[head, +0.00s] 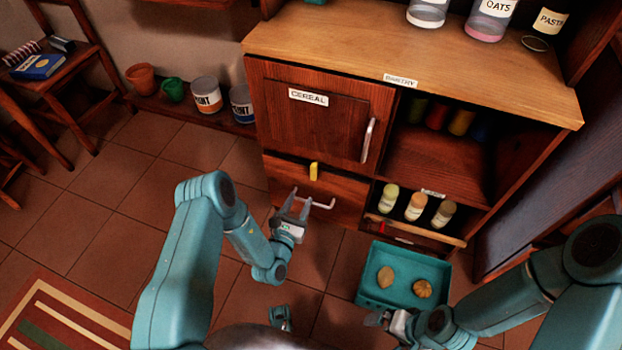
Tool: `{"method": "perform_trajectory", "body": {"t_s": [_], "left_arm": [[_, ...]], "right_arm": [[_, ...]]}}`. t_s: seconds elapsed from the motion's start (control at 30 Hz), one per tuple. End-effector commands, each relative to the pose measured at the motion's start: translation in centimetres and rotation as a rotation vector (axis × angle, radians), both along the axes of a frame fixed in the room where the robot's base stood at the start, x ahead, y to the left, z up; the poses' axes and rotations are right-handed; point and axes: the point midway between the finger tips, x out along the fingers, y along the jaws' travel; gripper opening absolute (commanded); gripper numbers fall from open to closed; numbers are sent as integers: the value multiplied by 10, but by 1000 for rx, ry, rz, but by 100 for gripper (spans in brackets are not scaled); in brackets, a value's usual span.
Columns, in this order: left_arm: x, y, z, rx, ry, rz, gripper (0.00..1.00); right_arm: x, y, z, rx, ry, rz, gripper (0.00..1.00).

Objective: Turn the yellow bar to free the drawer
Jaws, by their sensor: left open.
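The yellow bar (314,171) is a small upright piece at the top edge of the drawer (285,183), just under the cabinet door labelled CEREAL (310,118). The drawer appears closed and has a pale bar handle (320,204). My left gripper (297,203) is open and empty. In the picture it is below and left of the yellow bar, and it overlaps the left end of the handle. I cannot tell whether it touches the handle. My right gripper (376,319) is low in the picture, beside the front edge of the teal tray; its jaws are unclear.
The teal tray (440,302) holds two round, tan items. Several bottles (415,206) stand on a low shelf right of the drawer. The cereal door has a vertical metal handle (368,140). Paint cans (206,95) stand at the left wall. Tiled floor is clear left of the drawer.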

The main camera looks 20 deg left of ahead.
Motion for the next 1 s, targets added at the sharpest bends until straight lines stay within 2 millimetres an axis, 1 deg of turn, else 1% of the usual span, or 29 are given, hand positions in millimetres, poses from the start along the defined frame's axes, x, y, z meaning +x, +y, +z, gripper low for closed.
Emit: {"method": "perform_trajectory", "body": {"t_s": [0.03,0.2,0.3,0.4,0.5,0.6,0.87,0.97,1.0], "left_arm": [[13,-1,-3,3,-6,-3,45],[53,-3,-2,0,-5,-3,45],[73,-3,-3,0,-3,-3,45],[88,-3,-2,0,-2,-2,45],[98,-4,-2,0,0,-2,45],[103,-4,-1,-2,0,-3,45],[104,-4,0,-2,1,-3,45],[104,-4,0,-2,1,-3,15],[104,-4,0,-1,1,-3,2]], "right_arm": [[0,0,-7,0,0,0,100],[0,0,-19,0,0,0,100],[0,0,-25,0,0,0,100],[0,0,-30,0,-1,-1,100],[1,-1,-32,0,-1,-4,100],[1,-1,-33,0,-1,-5,100],[1,-1,-32,-1,-2,-5,100],[1,-1,-32,-1,-2,-5,100],[1,-1,-32,-1,-2,-5,100]]}}
